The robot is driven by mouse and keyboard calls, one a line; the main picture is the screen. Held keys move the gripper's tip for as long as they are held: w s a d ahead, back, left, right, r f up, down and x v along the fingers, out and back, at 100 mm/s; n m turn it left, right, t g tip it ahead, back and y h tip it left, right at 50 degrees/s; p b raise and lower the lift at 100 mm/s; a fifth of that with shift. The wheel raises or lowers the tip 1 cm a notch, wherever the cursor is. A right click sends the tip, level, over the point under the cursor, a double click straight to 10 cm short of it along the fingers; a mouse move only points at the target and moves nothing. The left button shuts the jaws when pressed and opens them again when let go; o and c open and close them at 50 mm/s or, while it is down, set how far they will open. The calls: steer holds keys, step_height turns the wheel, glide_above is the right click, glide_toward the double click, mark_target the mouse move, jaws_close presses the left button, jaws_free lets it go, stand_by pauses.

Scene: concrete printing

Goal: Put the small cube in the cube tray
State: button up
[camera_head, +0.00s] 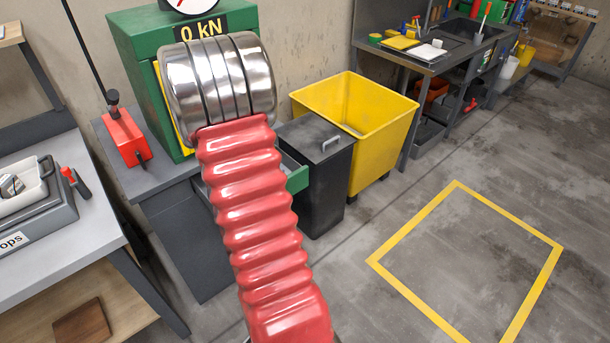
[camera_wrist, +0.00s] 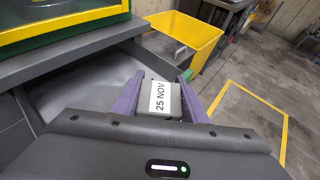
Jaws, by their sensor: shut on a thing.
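The small cube (camera_wrist: 172,106) is grey with a white label reading "25 NOV", seen in the wrist view. My gripper (camera_wrist: 160,88) has purple fingers and is shut on the cube, one finger on each side. The cube is held in front of a pulled-out drawer with a pale grey inside (camera_wrist: 75,95); its height above it is hard to tell. In the head view my red arm hides my gripper and the cube. I cannot make out for certain which thing is the cube tray.
A green press (camera_head: 130,50) with a "0 kN" display stands behind my arm. The drawer's green edge (camera_head: 297,179) shows beside it. A black bin (camera_head: 325,190) and a yellow tub (camera_head: 375,140) stand to the right. A yellow-outlined floor area (camera_head: 465,265) is clear.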

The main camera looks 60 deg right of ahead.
steer(key=w+a+r+n+t+y, duration=0.1)
steer(key=w+a+r+n+t, duration=0.2)
steer(key=w+a, duration=0.7)
steer(key=w+a+r+n+t+y, duration=0.1)
steer(key=w+a+n+t+y, duration=0.1)
steer(key=a, duration=0.9)
steer(key=w+a+r+n+t+y, duration=0.2)
steer(key=w+a+n+y, duration=0.1)
steer(key=a, duration=0.9)
steer(key=w+a+r+n+t+y, duration=0.2)
steer(key=w+a, duration=0.4)
steer(key=a, duration=0.6)
steer(key=shift+w+a+r+n+t+y, duration=0.25)
steer(key=shift+n+y, duration=0.25)
steer(key=shift+n, duration=0.4)
steer(key=shift+d, duration=0.1)
